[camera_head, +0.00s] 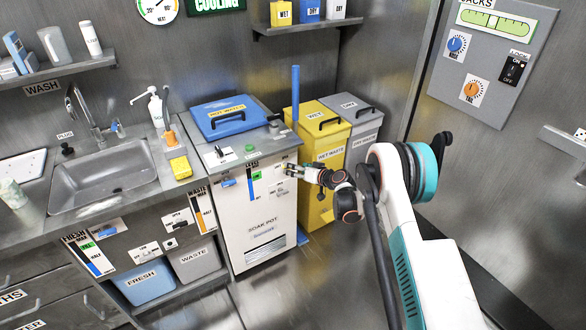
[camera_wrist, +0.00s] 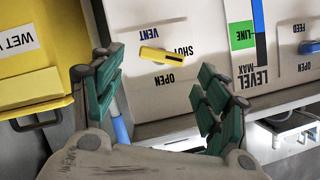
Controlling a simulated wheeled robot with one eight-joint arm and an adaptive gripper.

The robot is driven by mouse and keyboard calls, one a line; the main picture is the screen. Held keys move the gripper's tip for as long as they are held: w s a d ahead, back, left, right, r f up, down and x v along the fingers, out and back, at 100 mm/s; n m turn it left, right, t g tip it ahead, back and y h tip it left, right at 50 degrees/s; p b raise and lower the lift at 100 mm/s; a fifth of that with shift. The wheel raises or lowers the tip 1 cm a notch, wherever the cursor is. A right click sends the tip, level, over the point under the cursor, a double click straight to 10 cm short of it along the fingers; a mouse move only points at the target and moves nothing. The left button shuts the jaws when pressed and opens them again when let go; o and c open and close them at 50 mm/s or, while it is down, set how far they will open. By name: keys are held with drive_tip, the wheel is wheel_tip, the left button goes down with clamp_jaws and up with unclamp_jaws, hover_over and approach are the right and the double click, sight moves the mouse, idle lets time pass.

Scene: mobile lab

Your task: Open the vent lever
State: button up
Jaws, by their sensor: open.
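The vent lever (camera_wrist: 163,54) is a small yellow handle with a dark end on the white front panel (camera_wrist: 205,18) of the soak pot. In the wrist view, where the labels appear upside down, it lies nearly level, tilted slightly, beside the words VENT, SHUT and OPEN. My gripper (camera_wrist: 162,88) is open and empty, with green-padded fingers to either side of the lever in the picture. I see no contact with it. In the head view my gripper (camera_head: 288,171) is close to the upper right of the soak pot's front (camera_head: 262,212); the lever is too small to make out there.
A yellow wet waste bin (camera_head: 325,148) stands right of the soak pot, with a grey bin (camera_head: 362,118) beyond it. A blue upright pole (camera_head: 295,95) rises behind the pot. The sink (camera_head: 104,176) is at left. Floor (camera_head: 315,285) in front is clear.

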drive_tip(key=v, duration=0.8)
drive_tip(key=shift+s, duration=0.15)
drive_tip(key=shift+r, duration=0.15)
idle(1.1)
